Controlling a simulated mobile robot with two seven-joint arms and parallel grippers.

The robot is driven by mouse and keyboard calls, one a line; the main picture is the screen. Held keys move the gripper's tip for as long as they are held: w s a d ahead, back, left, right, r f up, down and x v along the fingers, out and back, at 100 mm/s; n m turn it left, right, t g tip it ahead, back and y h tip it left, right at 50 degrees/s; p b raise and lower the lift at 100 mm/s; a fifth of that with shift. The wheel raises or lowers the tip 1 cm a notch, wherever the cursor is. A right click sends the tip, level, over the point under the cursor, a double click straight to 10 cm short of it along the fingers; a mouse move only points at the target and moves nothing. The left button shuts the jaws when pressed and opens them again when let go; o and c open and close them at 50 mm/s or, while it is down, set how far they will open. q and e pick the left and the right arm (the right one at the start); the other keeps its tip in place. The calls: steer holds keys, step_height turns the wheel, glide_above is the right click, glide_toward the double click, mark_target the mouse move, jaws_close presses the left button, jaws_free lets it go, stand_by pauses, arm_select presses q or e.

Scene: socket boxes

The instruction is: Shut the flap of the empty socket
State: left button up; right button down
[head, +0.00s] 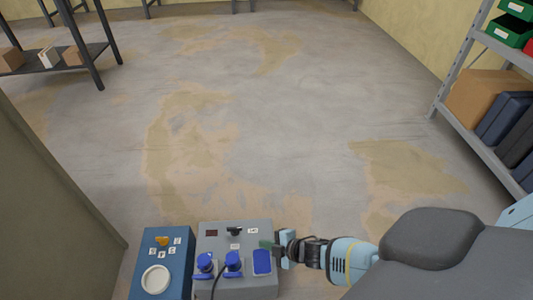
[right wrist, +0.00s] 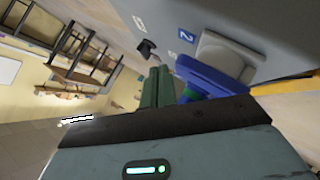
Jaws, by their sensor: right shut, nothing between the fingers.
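A grey socket box (head: 208,234) stands at the bottom of the head view. Two blue sockets, a left one (head: 205,264) and a middle one (head: 233,263), sit on its face; a dark cable runs down by the middle one. At the right is a rounded blue flap (head: 262,262). In the right wrist view a blue part (right wrist: 212,76) stands beside a pale grey socket base (right wrist: 222,52); how far the flap is open I cannot tell. My right gripper (head: 272,245), with green fingers (right wrist: 158,88), is shut and empty near the flap's upper edge; contact is unclear.
A small black switch (right wrist: 146,48) is near my fingers. A shelf (head: 470,130) stands at right.

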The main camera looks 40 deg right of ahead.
steer(key=shift+r, duration=0.1)
stand_by(0.3)
arm_select(q)
steer(key=shift+r+p, duration=0.65)
steer(key=shift+r, duration=0.05)
arm_select(e)
steer(key=shift+r, duration=0.75)
steer(key=shift+r+p, duration=0.35)
steer(key=shift+r, duration=0.1)
arm_select(q)
steer(key=w+r+t+p, duration=0.1)
steer(key=w+r+p, duration=0.2)
steer(key=r+p, duration=0.3)
steer(key=shift+d+r+p, duration=0.2)
steer(key=shift+r+p, duration=0.15)
steer(key=shift+r, duration=0.55)
arm_select(e)
steer(key=s+d+r, duration=0.2)
steer(key=d+r, duration=0.5)
steer(key=r, duration=0.3)
arm_select(q)
steer(key=shift+w, duration=0.1)
